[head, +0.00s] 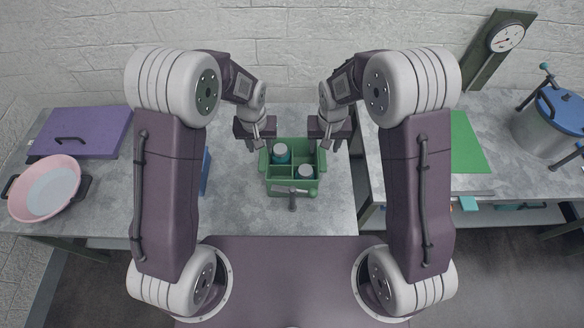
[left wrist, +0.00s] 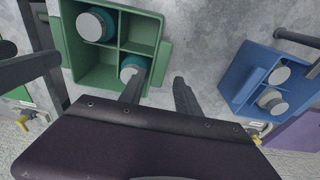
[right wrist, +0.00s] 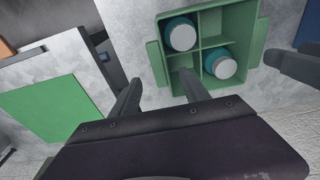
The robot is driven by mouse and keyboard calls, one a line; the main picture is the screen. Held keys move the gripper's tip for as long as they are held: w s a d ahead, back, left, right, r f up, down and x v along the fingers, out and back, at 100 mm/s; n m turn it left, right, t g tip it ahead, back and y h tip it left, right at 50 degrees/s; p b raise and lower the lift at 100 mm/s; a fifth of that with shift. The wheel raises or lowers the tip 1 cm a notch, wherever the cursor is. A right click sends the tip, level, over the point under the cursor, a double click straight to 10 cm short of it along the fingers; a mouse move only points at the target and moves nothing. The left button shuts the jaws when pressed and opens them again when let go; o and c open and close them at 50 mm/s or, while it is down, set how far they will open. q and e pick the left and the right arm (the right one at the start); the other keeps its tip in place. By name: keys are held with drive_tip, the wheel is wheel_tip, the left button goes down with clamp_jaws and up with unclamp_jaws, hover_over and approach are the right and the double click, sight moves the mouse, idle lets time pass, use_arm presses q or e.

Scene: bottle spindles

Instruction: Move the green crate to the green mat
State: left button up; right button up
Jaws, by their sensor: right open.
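The green crate (head: 268,186) stands on the left grey worktop, with side handles and compartments. Two teal bottles with white lids sit in it, one at the back left (head: 281,153) and one at the front right (head: 306,173). The green mat (head: 467,145) lies flat on the right worktop, partly hidden by my right arm. My right gripper (right wrist: 160,92) is open and empty by the opposite handle (right wrist: 156,64). Both hover at the crate's back corners in the head view.
A blue crate with bottles (left wrist: 240,75) stands left of the green one. A gap separates the two worktops. A grey T-shaped piece (head: 292,198) is at the crate's front.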

sight(263, 158)
use_arm(q)
drive_tip(key=f, duration=0.6)
drive_tip(key=w+f, duration=0.1)
drive_tip(key=f, duration=0.1)
drive_tip(key=shift+f, duration=0.4)
use_arm(e)
drive_tip(key=f, duration=0.6)
drive_tip(key=w+f, duration=0.1)
drive_tip(key=f, duration=0.1)
drive_tip(key=shift+f, duration=0.4)
use_arm(q)
drive_tip(key=shift+d, duration=0.1)
use_arm(e)
drive_tip(key=shift+d, duration=0.1)
use_arm(q)
clamp_jaws()
use_arm(e)
drive_tip(key=c, duration=0.9)
clamp_jaws()
use_arm(q)
drive_tip(key=shift+r, duration=0.1)
use_arm(e)
drive_tip(key=shift+r, duration=0.1)
